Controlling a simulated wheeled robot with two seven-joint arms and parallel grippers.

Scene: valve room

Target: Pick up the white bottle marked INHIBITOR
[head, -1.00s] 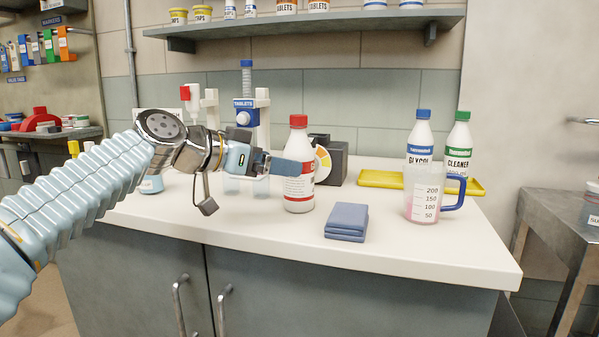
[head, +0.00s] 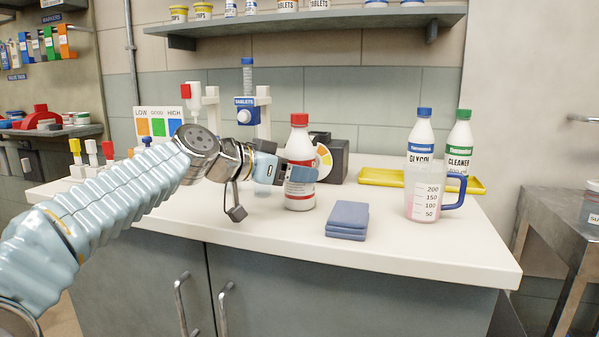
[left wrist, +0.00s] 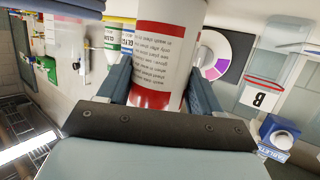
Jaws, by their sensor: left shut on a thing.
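A white bottle with a red cap and red label bands (head: 298,195) stands upright on the white counter (head: 420,243). My left gripper (head: 298,174) is around its middle from the left and shut on it. In the left wrist view the bottle (left wrist: 165,50) sits between both fingers, its small label text toward the camera. The name on its label cannot be read in these frames. My right gripper is not in view.
A folded blue cloth (head: 346,220) lies just right of the bottle. A measuring jug (head: 422,200), GLYCOL bottle (head: 420,140), CLEANER bottle (head: 459,145) and yellow tray (head: 380,178) stand farther right. A dark box with a dial (head: 335,160) is behind the bottle. A shelf (head: 310,32) hangs above.

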